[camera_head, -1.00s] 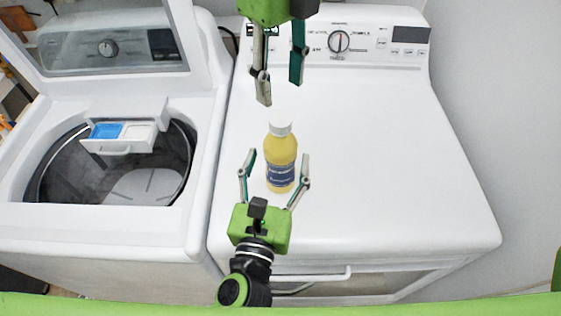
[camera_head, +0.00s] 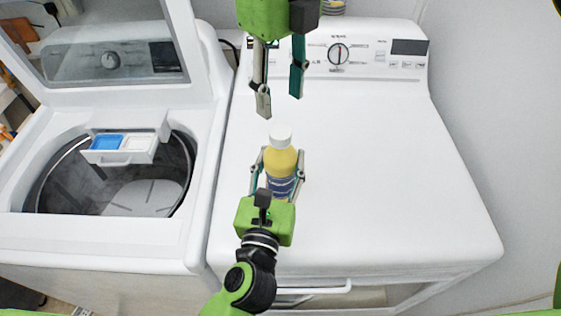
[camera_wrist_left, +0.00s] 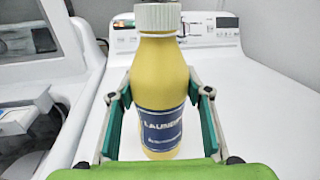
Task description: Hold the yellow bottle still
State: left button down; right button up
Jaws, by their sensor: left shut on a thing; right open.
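The yellow bottle (camera_head: 281,162) has a white cap and a blue label. It stands upright on the white top of the right-hand machine (camera_head: 370,170). My left gripper (camera_head: 278,178) is shut on the bottle, with one finger on each side of it. The bottle (camera_wrist_left: 160,85) also fills the middle of the left wrist view, between the fingers of my left gripper (camera_wrist_left: 160,112). My right gripper (camera_head: 280,106) is open and empty, pointing down above and just behind the bottle's cap.
An open top-loading washer (camera_head: 205,150) stands at left with its lid raised. Its detergent drawer (camera_head: 122,148) with blue and white compartments is pulled out over the drum. The machine top right of the bottle is clear. A control panel with a knob (camera_head: 338,53) is at the back.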

aim_at(280, 131)
jog(key=m, duration=0.8)
jog(key=shift+a+m, duration=0.1)
jog(key=shift+m, duration=0.3)
jog(key=m, duration=0.3)
jog(key=shift+m, duration=0.3)
jog(key=m, duration=0.5)
jog(key=shift+f, duration=0.35)
notch_tip(280, 131, down, 7)
jog(key=shift+f, duration=0.15)
